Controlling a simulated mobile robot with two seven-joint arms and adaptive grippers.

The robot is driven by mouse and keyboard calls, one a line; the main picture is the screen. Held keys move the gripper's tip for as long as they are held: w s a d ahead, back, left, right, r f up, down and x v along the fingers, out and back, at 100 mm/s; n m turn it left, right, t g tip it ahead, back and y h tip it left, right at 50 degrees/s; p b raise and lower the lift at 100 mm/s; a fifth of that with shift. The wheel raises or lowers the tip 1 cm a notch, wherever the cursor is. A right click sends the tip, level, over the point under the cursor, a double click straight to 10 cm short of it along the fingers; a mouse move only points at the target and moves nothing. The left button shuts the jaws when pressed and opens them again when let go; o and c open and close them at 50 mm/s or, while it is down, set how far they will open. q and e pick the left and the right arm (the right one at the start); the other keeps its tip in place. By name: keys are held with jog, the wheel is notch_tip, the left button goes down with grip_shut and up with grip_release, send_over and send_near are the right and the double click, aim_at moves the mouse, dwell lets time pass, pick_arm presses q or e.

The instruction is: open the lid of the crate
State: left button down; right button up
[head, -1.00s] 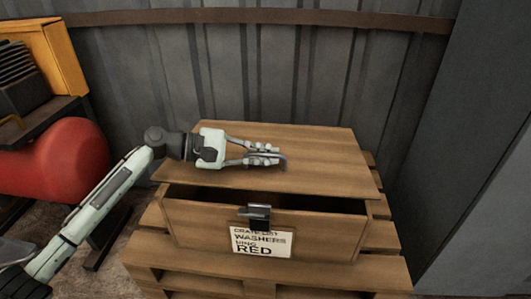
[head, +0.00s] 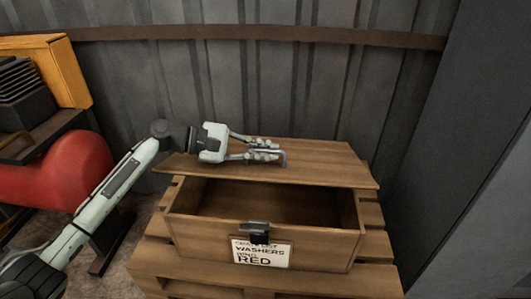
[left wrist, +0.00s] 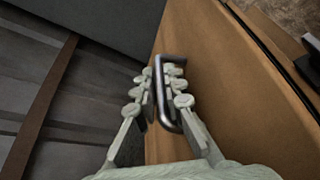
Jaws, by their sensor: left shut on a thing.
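The wooden crate (head: 300,239) stands on a pallet, with a label reading "WASHERS" and "RED" and a metal latch (head: 257,229) on its front. Its wooden lid (head: 325,163) is tilted up at the front edge, and the crate's inside shows below it. My left gripper (head: 275,155) is above the lid, shut on the metal lid handle (head: 284,159). In the left wrist view the handle (left wrist: 168,115) lies between the fingers (left wrist: 163,95), with the lid surface (left wrist: 215,110) beyond. My right gripper is not seen.
The wooden pallet (head: 180,282) lies under the crate. A corrugated metal wall (head: 290,90) stands close behind, and a grey panel (head: 470,170) rises at the right. A red tank (head: 70,172) and a yellow machine (head: 62,70) are at the left.

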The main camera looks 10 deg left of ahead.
pick_arm(q)
jog(key=w+r+n+g+p, duration=0.1)
jog(key=w+r+n+p, duration=0.1)
jog(key=w+r, duration=0.2)
jog(key=shift+w+r, duration=0.2)
jog(key=shift+r, duration=1.05)
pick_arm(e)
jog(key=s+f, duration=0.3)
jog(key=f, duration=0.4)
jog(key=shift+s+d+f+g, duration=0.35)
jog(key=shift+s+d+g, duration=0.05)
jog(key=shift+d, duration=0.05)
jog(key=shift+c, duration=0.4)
